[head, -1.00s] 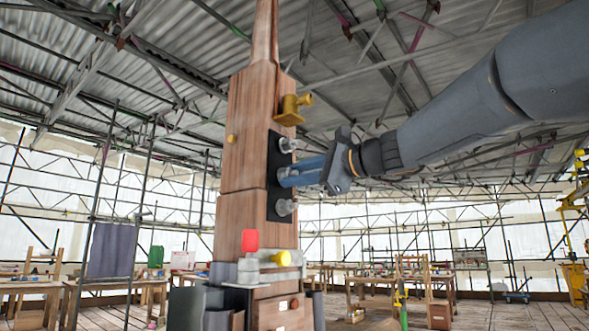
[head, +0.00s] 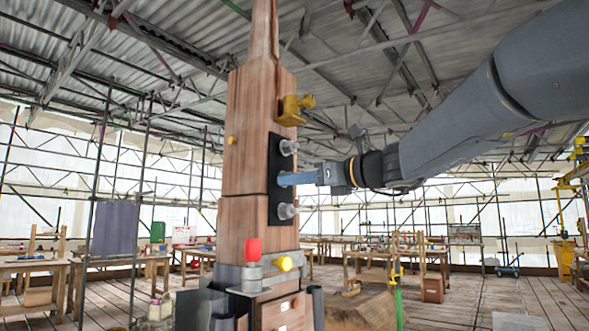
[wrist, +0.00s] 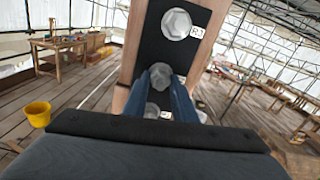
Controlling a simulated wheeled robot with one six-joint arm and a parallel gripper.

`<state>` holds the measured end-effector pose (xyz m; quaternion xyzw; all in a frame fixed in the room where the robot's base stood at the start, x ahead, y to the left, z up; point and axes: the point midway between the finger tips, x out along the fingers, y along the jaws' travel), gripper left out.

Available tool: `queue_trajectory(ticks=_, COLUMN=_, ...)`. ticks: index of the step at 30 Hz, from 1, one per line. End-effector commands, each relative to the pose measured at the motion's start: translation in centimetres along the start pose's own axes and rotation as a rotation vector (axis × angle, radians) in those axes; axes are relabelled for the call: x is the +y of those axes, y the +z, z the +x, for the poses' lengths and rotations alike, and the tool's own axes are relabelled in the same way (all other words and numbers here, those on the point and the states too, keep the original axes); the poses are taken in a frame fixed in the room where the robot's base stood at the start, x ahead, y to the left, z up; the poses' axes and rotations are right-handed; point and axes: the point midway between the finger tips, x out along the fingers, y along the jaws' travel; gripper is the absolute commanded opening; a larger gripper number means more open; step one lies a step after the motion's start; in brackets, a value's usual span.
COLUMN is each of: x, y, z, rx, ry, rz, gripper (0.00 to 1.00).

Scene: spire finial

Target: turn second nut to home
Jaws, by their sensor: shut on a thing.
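A tall wooden spire (head: 245,145) stands upright, with a black plate (head: 273,200) on its right face. The plate carries nuts in a column: a top nut (head: 288,147), a middle one mostly hidden by my gripper, and a bottom nut (head: 287,211). My gripper (head: 284,180) reaches in from the right, with its blue fingers shut on the middle nut. In the wrist view the middle nut (wrist: 160,73) sits between the two fingertips. Another nut (wrist: 176,24), beside a label reading "R3" or similar, shows above, and one (wrist: 152,110) lies partly hidden below.
A brass-coloured bracket (head: 293,110) sticks out above the plate. A red-capped fitting (head: 252,250) and a yellow knob (head: 285,264) sit low on the spire. Workbenches (head: 120,262) and a yellow bucket (wrist: 38,114) stand well away. The air right of the plate is free except for my arm.

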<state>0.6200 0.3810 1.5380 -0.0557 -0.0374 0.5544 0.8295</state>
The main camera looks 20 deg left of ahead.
Motion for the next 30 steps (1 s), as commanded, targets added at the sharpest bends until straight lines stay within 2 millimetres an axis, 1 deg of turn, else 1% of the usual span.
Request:
queue_trajectory(ticks=6, x=0.18, y=0.21, z=-0.03, rx=0.003, ry=0.001, rz=0.198, gripper=0.02)
queue_trajectory(ticks=15, x=0.25, y=0.09, z=0.00, rx=0.003, ry=0.000, rz=0.413, gripper=0.02)
queue_trajectory(ticks=21, x=0.27, y=0.06, z=-0.01, rx=0.003, ry=0.000, rz=0.496, gripper=0.02)
queue_trajectory(ticks=30, x=0.27, y=-0.03, z=0.00, rx=0.001, ry=0.000, rz=0.543, gripper=0.02)
